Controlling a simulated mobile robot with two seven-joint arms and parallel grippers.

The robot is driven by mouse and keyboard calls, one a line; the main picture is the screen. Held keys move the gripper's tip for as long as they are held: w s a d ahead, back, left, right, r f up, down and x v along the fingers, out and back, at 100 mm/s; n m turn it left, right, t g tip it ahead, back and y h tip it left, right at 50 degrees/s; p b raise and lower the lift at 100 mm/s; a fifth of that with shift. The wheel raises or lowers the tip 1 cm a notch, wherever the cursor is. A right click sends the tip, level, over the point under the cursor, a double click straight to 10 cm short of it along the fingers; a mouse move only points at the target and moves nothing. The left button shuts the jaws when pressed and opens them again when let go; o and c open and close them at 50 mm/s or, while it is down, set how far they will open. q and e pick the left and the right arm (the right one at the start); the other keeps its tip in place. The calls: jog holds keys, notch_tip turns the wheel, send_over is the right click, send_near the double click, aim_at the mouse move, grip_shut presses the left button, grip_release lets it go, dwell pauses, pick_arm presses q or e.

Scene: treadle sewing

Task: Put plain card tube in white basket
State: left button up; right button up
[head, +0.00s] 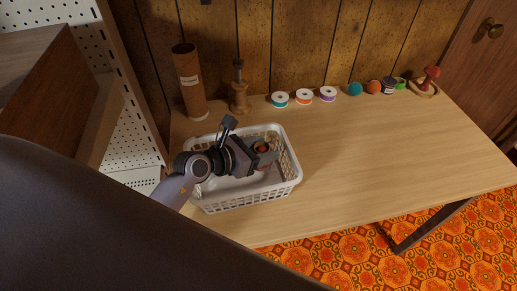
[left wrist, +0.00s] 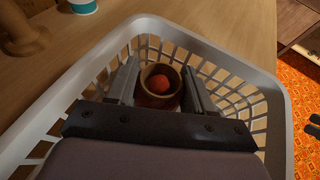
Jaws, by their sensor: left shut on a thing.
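The white basket (head: 246,199) stands on the left part of the wooden table. My left gripper (head: 264,152) is inside or just above its right half, shut on a short brown round-rimmed thing (left wrist: 148,99). It looks hollow, with a red-orange ball or disc (left wrist: 158,85) showing in its mouth. I cannot tell whether it touches the basket floor. A tall brown card tube (head: 190,92) with a small pale label stands upright behind the basket, apart from the gripper.
A wooden spindle (head: 239,92) stands beside the tall tube. Thread spools (head: 304,97), small balls (head: 373,87) and a wooden dish (head: 424,90) with a red top line the back edge. The table's middle and right (head: 390,145) are clear. A pegboard shelf (head: 128,115) stands left.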

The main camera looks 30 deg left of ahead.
pick_arm(q)
jog(key=shift+d, duration=0.1)
jog(key=shift+f, duration=0.1)
jog(key=o, duration=0.7)
jog(key=shift+r, duration=0.2)
jog(key=v, duration=0.6)
jog(key=shift+s, duration=0.25)
jog(key=shift+s+a+r, duration=0.25)
jog(key=shift+s+a, duration=0.1)
jog(key=shift+s, duration=0.1)
